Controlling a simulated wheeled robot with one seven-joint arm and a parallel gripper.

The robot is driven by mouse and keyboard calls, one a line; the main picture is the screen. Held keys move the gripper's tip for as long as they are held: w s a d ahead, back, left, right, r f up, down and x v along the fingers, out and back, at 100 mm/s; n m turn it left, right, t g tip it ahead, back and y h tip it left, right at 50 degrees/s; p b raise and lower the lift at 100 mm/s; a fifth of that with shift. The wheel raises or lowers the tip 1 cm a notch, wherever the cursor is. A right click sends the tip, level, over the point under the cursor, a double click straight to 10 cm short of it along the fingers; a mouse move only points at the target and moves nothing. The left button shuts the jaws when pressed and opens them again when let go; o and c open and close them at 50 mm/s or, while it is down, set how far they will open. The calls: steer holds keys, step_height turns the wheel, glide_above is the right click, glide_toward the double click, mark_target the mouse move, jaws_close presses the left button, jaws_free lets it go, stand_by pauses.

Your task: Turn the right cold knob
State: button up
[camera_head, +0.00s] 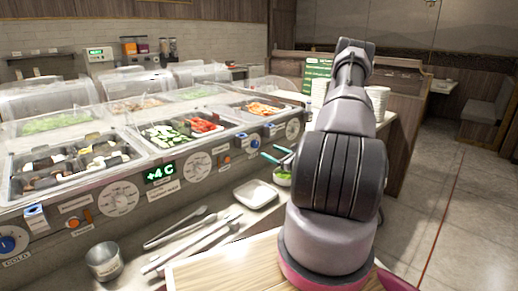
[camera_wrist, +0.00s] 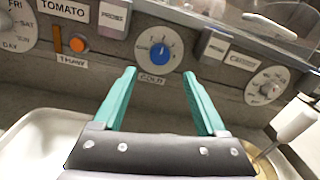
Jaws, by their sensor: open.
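The right cold knob (camera_head: 254,144) is a round blue knob on the front panel of the sauce counter. In the wrist view the blue knob (camera_wrist: 159,54) has a white pointer facing roughly up and a "COLD" label under it. My gripper (camera_wrist: 158,76) has two teal fingers spread apart, with nothing between them. The knob appears beyond the fingertips, between them in the picture; no contact is visible. In the head view my gripper (camera_head: 271,152) is just right of and slightly below the knob, partly hidden by my arm.
An orange knob (camera_wrist: 77,45) labelled "THAW" is left of the blue knob, and a white dial (camera_wrist: 266,87) is to its right. Another blue cold knob (camera_head: 8,243) is at the far left. A white dish (camera_head: 255,194), tongs (camera_head: 180,230) and a metal cup (camera_head: 104,262) lie on the ledge below.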

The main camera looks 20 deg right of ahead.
mark_target(257, 145)
steer(key=x, duration=0.7)
steer(key=shift+w+a, duration=0.15)
steer(key=shift+w, duration=0.25)
jaws_close()
steer(key=shift+m, duration=0.4)
steer(key=m, duration=0.3)
steer(key=shift+m, duration=0.3)
steer(key=m, duration=0.4)
